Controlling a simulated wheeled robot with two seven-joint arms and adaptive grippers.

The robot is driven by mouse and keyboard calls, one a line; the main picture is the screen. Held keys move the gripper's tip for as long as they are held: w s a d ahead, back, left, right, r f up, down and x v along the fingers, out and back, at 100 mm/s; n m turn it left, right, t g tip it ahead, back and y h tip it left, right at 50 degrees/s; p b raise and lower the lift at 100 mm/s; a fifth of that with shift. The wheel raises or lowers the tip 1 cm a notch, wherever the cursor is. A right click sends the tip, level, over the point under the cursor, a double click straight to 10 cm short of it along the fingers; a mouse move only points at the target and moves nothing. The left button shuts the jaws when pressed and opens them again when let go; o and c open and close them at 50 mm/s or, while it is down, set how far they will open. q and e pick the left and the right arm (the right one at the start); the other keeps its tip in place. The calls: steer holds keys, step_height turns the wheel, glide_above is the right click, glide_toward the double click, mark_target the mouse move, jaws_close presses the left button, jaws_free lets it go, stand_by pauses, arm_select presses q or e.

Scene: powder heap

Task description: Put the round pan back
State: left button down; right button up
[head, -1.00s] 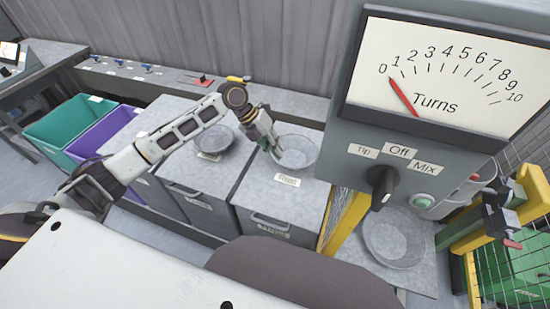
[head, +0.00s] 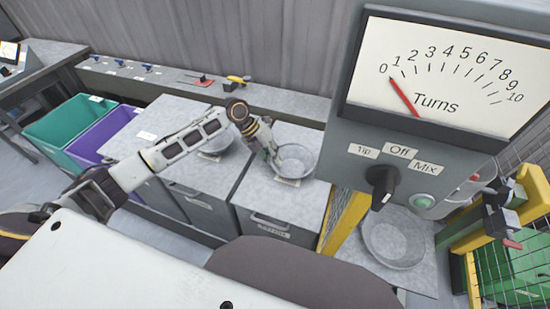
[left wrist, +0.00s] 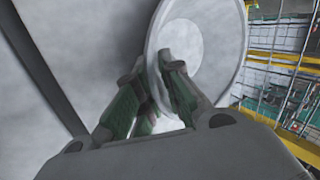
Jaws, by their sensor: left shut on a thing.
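A round grey pan (head: 298,161) is over the right-hand cabinet top in the head view, close to its label. My left gripper (head: 272,154) is shut on the pan's left rim. In the left wrist view the pan (left wrist: 222,60) fills the upper middle, and the fingers of the left gripper (left wrist: 160,72) close on its near rim. I cannot tell whether the pan touches the cabinet top. The label (head: 288,183) lies at the pan's near edge, partly covered. My right gripper is not in view.
Green (head: 68,122) and purple (head: 100,140) bins stand at left.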

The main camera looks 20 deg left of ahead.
arm_select(q)
steer(key=c, duration=1.8)
jaws_free()
steer(key=shift+o, duration=1.2)
steer(key=shift+r, duration=0.2)
steer(key=shift+a+r, duration=0.45)
steer(key=shift+r, duration=0.1)
steer(key=v, duration=1)
steer(key=shift+r, duration=0.2)
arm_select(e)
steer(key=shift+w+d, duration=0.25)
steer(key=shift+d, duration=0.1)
arm_select(q)
steer(key=shift+s+a, duration=0.1)
steer(key=shift+a, duration=0.05)
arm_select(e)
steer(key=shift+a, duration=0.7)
